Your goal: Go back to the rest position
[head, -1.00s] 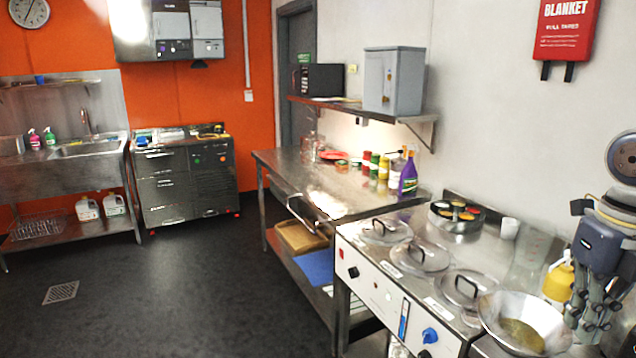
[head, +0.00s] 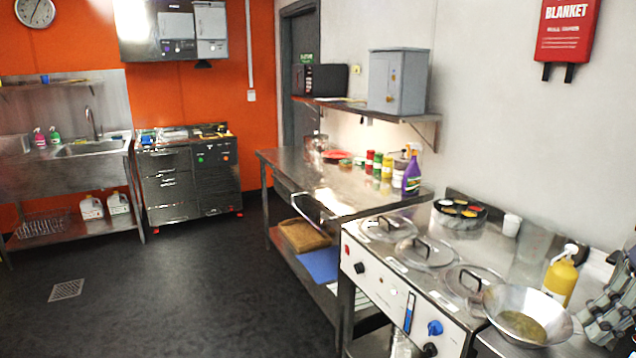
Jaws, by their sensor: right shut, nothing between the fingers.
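My right gripper (head: 601,318) shows at the right edge of the head view, partly cut off by the frame. It is shut and empty, beside the right rim of a wide metal pan (head: 506,333) with some yellowish liquid in it. I cannot tell whether it touches the pan. My left gripper is not in view.
A yellow bottle (head: 561,279) stands behind the pan. A steel table (head: 310,178) stands further back.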

